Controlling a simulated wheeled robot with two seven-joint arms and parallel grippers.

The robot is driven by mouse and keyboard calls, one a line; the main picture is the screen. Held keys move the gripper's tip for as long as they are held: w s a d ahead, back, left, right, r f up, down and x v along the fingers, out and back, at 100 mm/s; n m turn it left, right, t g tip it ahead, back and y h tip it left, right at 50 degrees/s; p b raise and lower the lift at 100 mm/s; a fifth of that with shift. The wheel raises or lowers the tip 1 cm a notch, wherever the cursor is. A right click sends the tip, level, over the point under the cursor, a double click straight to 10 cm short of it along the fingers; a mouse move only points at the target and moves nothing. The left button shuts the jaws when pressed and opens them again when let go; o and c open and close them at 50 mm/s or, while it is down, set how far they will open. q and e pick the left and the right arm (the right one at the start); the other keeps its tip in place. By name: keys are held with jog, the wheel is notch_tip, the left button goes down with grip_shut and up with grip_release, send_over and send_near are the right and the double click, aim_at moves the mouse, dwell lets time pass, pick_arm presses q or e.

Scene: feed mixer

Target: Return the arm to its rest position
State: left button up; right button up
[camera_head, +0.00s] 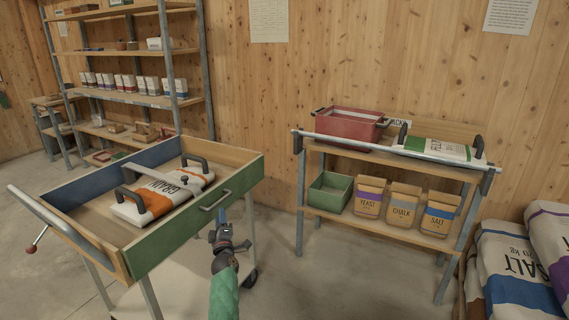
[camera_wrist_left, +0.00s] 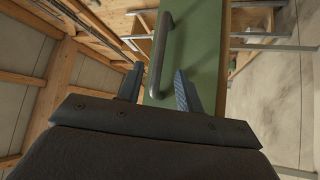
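My left gripper (camera_head: 222,213) is in front of the green front of the wooden mixer tray, just below and right of its grey handle (camera_head: 214,200). In the left wrist view the two fingers of my left gripper (camera_wrist_left: 157,88) stand apart with nothing held between them. My green forearm (camera_head: 224,292) comes up from the bottom. My right gripper is not in view.
The mixer tray (camera_head: 143,262) holds a grain bag (camera_head: 152,203) with grey handles. A rack (camera_head: 390,222) at the right carries a red bin (camera_head: 348,125), a green box (camera_head: 330,190) and several bags. Salt sacks (camera_head: 512,268) lie far right. Floor between tray and rack is clear.

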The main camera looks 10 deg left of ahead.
pick_arm(q)
jog(key=w+d+f+m+g+h, duration=0.1)
jog(key=d+f+m+g+h, duration=0.15)
jog(key=d+m+h, duration=0.55)
jog(key=s+d+r+m+g+h, duration=0.2)
jog(key=s+d+m+g, duration=0.15)
jog(key=s, duration=0.25)
jog(key=s+d+r+m+g+h, duration=0.1)
jog(key=s+d+r+m+g, duration=0.15)
jog(key=s+m, duration=0.25)
jog(key=s+d+f+m+g+p, duration=0.1)
jog(key=s+f, duration=0.4)
jog(key=s, duration=1.1)
jog(key=s+d+f+m+g+p, duration=0.2)
jog(key=s+d+f+g, duration=0.2)
jog(key=s, duration=1.3)
jog(key=s+d+f+m+g+y+p, duration=0.1)
jog(key=s+d+f+g+p, duration=0.1)
jog(key=s, duration=1.5)
notch_tip(320, 180, down, 4)
jog(key=shift+d+r+g, duration=0.15)
jog(key=shift+d+g, duration=0.3)
jog(key=shift+g, duration=0.6)
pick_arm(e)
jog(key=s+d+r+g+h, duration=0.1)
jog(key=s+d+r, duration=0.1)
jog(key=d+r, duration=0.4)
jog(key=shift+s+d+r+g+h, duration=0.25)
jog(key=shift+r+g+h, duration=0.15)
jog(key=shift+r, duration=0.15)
